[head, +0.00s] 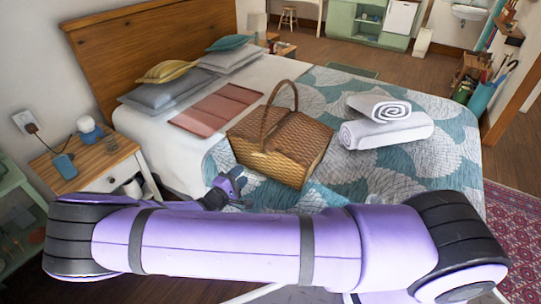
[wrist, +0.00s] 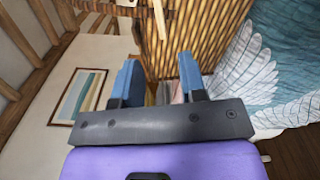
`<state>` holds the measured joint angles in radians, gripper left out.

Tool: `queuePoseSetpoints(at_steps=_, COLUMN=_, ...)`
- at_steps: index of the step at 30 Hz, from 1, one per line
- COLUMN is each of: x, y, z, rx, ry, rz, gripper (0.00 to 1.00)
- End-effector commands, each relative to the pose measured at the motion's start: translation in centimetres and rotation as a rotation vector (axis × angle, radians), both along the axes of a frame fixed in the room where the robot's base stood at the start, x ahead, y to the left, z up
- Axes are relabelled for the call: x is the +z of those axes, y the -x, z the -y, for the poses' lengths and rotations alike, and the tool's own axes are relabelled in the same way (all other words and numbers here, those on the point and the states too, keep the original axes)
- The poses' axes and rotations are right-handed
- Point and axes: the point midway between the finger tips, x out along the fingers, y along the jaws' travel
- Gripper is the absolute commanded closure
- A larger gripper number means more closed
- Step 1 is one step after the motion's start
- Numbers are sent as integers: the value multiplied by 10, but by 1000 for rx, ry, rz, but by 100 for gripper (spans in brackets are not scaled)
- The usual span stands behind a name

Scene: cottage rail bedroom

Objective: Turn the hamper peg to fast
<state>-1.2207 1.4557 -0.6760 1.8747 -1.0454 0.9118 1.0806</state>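The wicker hamper (head: 285,145) stands on the bed, lid closed, with its arched handle (head: 268,110) upright. In the wrist view its woven side (wrist: 205,28) fills the upper middle. A pale wooden piece (wrist: 160,20), possibly the peg, shows against the weave near the top; its exact turn cannot be told. My gripper (head: 236,182) is low at the hamper's front left in the head view. In the wrist view its two blue fingers (wrist: 158,76) are apart with nothing gripped between them, pointing toward the hamper. The peg cannot be made out in the head view.
The bed's patterned quilt (head: 340,90) surrounds the hamper. Rolled white towels (head: 385,130) lie to its right and a folded pink cloth (head: 215,108) behind left. A nightstand (head: 85,160) with small items stands left of the bed. Quilt beyond the towels is clear.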

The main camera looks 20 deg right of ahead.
Motion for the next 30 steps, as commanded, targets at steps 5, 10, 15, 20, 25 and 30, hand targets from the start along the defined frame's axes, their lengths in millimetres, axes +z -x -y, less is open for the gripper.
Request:
queuePoseSetpoints(at_steps=5, x=0, y=-5, z=6, rx=2, ry=-12, rz=19, gripper=62)
queuePoseSetpoints(at_steps=10, x=0, y=-21, z=28, rx=1, ry=-9, rz=16, gripper=62)
queuePoseSetpoints(at_steps=15, x=0, y=-39, z=53, rx=2, ry=-9, rz=16, gripper=62)
queuePoseSetpoints(at_steps=20, x=0, y=-52, z=71, rx=2, ry=-9, rz=15, gripper=62)
queuePoseSetpoints(at_steps=25, x=0, y=-60, z=83, rx=2, ry=-10, rz=15, gripper=62)
queuePoseSetpoints(at_steps=30, x=0, y=-63, z=86, rx=3, ry=-10, rz=14, gripper=62)
